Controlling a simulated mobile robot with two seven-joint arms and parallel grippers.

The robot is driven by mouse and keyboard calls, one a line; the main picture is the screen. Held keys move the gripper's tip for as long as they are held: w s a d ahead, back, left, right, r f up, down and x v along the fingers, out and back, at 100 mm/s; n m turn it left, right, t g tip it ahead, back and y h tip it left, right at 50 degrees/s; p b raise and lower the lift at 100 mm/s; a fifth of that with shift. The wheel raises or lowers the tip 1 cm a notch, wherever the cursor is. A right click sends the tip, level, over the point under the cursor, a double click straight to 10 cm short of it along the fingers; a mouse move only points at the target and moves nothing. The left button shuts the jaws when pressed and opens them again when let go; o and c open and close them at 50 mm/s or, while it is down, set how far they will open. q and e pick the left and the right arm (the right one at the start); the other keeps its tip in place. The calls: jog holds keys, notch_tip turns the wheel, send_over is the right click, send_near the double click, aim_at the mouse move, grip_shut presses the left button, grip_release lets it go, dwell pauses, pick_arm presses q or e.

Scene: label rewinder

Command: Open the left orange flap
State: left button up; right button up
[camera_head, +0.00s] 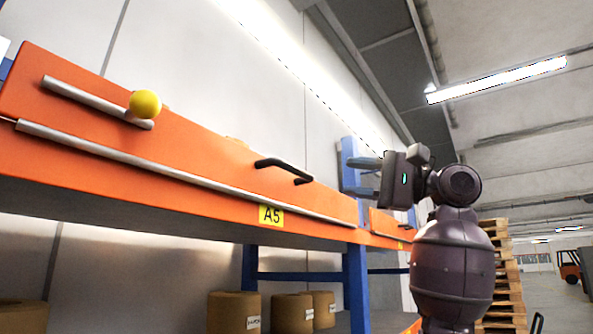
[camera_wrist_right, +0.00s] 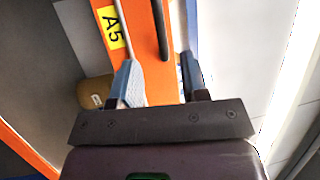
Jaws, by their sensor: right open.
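The left orange flap (camera_head: 212,160) is a long orange panel that runs along the front of a shelf at the left. It stands up against the pale wall. A black bar handle (camera_head: 284,166) is fixed near its right end; the handle also shows in the right wrist view (camera_wrist_right: 160,28). My right gripper (camera_head: 358,176) is open and empty. It is to the right of the handle and apart from it, with its fingers pointing left. In the right wrist view, the handle lies beyond and between the open fingertips (camera_wrist_right: 162,76). My left gripper is out of view.
A yellow A5 label (camera_head: 271,215) is on the beam below the flap. A yellow ball (camera_head: 145,104) sits on a metal bar at the left. Brown rolls (camera_head: 233,312) stand beneath the shelf. A blue post (camera_head: 356,285) supports it. Wooden pallets (camera_head: 499,265) are stacked at right.

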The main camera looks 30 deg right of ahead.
aim_at(300, 171)
jog(key=p+x, duration=0.2)
jog(key=x, duration=0.7)
jog(key=shift+w+a, duration=0.1)
jog(key=shift+a, duration=0.2)
jog(key=shift+x, duration=0.8)
grip_shut()
